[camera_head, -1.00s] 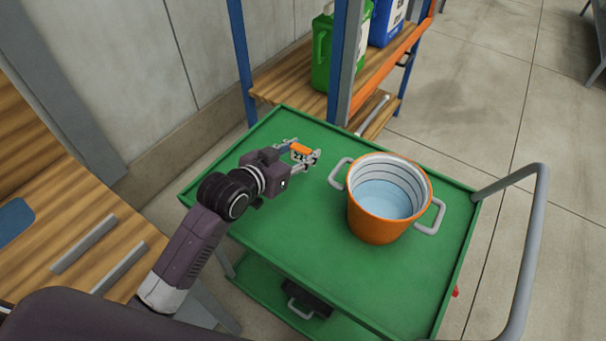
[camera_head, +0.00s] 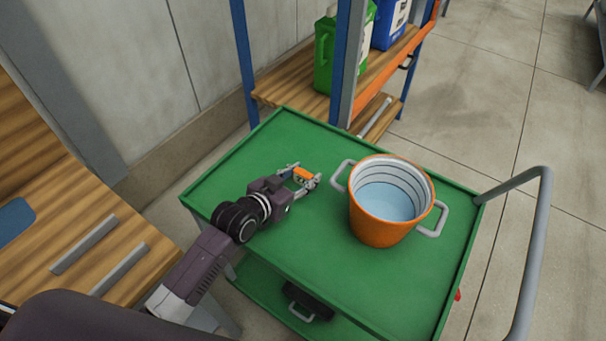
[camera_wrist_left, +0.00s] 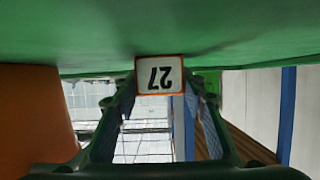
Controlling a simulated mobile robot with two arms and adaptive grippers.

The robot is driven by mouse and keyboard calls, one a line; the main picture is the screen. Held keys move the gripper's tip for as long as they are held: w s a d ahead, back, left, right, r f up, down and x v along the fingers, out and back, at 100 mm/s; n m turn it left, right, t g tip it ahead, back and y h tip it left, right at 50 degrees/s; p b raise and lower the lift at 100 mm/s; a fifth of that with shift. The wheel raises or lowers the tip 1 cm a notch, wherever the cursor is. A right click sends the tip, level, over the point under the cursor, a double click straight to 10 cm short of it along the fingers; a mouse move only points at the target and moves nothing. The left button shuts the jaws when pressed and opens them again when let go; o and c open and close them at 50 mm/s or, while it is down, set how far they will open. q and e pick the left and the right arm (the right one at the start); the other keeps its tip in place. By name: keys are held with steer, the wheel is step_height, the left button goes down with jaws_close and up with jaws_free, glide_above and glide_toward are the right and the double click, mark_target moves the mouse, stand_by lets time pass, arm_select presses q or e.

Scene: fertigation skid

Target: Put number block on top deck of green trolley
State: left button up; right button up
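The number block (camera_head: 303,174) is small and orange with a white face. In the left wrist view the fingertips (camera_wrist_left: 160,84) meet the block's sides. The block is low over the top deck of the green trolley (camera_head: 270,150), left of the orange pot; I cannot tell for sure whether it touches the deck. My right gripper is not in view.
An orange pot (camera_head: 375,232) with two grey handles stands on the deck, just right of my left gripper. A shelf (camera_head: 288,88) with a green jug (camera_head: 325,62) and a blue container (camera_head: 385,30) stands behind. The deck's far left and front are clear.

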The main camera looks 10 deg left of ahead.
arm_select(q)
steer(key=o, duration=0.4)
steer(key=shift+o, duration=0.2)
steer(key=shift+s+a+r, duration=0.1)
steer(key=shift+r, duration=0.05)
steer(key=v, duration=1.1)
steer(key=shift+s+a+r, duration=0.1)
steer(key=shift+s+r, duration=0.1)
steer(key=shift+s, duration=0.05)
